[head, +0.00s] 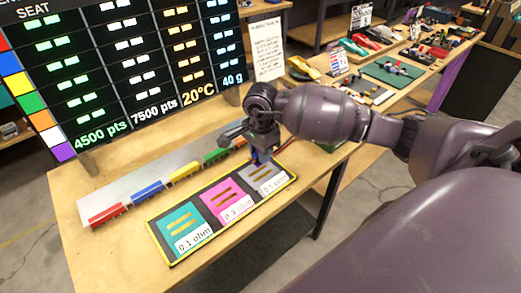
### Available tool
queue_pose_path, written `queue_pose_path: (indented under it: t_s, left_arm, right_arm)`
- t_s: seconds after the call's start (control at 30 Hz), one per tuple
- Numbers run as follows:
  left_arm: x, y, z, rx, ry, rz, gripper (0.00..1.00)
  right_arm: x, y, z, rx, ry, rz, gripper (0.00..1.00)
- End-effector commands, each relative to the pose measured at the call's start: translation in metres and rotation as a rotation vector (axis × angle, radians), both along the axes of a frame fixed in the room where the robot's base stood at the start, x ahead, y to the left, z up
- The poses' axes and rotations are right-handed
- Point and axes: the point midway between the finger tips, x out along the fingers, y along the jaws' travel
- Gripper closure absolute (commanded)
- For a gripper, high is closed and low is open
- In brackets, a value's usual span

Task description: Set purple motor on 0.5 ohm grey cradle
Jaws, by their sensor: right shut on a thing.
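The grey 0.5 ohm cradle (266,178) is the rightmost panel of the black, yellow-edged board on the table, and part of it is covered by my gripper. My right gripper (262,153) points down over the far edge of this cradle. It is shut on a small dark thing, which I take to be the purple motor; the fingers and wrist hide most of it. I cannot tell whether it touches the cradle. My left gripper is not in view.
The teal 0.1 ohm cradle (184,228) and the pink 0.3 ohm cradle (228,201) lie left of the grey one. Behind them a grey strip holds a red block (105,215), blue block (147,194), yellow block (184,172) and green block (217,155). A scoreboard (120,75) stands behind.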

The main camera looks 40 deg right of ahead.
Motion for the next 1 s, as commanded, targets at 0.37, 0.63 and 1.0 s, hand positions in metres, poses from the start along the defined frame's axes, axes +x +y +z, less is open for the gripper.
queue_pose_path:
  t_s: [0.37,0.63,1.0]
  left_arm:
    - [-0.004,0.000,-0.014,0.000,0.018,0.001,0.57]
    - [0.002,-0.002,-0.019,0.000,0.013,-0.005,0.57]
    - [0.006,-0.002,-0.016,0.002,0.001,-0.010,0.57]
  right_arm:
    - [-0.001,0.000,-0.030,0.001,0.004,-0.001,0.98]
    - [-0.001,0.000,-0.049,0.000,0.003,0.000,0.98]
    - [0.000,0.000,-0.056,0.000,0.000,-0.001,0.98]
